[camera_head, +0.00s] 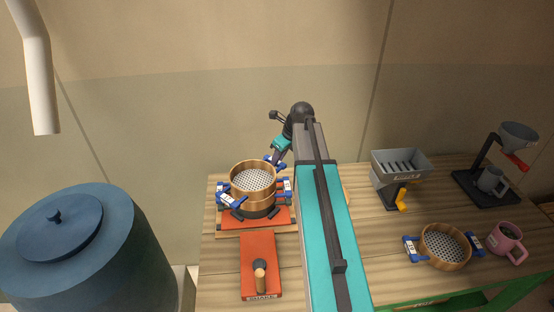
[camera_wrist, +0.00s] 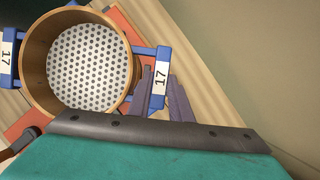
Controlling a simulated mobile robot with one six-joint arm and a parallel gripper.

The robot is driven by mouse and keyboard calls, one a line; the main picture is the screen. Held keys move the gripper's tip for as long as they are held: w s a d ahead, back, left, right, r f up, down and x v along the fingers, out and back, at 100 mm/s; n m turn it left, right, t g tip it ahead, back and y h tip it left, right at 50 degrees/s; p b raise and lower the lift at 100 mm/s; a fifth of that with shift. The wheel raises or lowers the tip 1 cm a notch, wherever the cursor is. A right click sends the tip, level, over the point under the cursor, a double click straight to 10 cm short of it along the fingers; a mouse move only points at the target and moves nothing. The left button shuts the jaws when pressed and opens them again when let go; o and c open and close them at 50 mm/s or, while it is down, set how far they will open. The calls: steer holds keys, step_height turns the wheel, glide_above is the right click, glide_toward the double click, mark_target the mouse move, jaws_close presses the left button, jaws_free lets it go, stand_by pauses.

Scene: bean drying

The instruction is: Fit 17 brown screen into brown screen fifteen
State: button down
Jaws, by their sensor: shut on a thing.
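The brown 17 screen (camera_head: 253,180) is a round wooden ring with a perforated white mesh and blue handles. In the wrist view, both handles of the 17 screen (camera_wrist: 88,68) bear the label 17. My gripper (camera_head: 276,161) is shut on its far handle; the fingers of my gripper (camera_wrist: 173,97) show beside that label. Directly below is another brown ring (camera_head: 259,204), probably screen fifteen, on the red shaker base. Its label is not readable and its mesh is hidden. I cannot tell whether the upper ring is seated in it or just above.
A red lever plate with a knob (camera_head: 260,275) extends in front of the stack. Another brown screen (camera_head: 445,247), a pink mug (camera_head: 506,243), a grey hopper (camera_head: 400,170) and a dripper stand (camera_head: 490,180) are at right. A blue drum (camera_head: 90,250) stands left.

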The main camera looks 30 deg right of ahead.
steer(key=c, duration=1.5)
jaws_free()
steer(key=shift+c, duration=0.2)
steer(key=shift+r, duration=0.2)
steer(key=shift+p+v, duration=0.6)
steer(key=shift+v, duration=2.75)
steer(key=shift+s+f, duration=0.1)
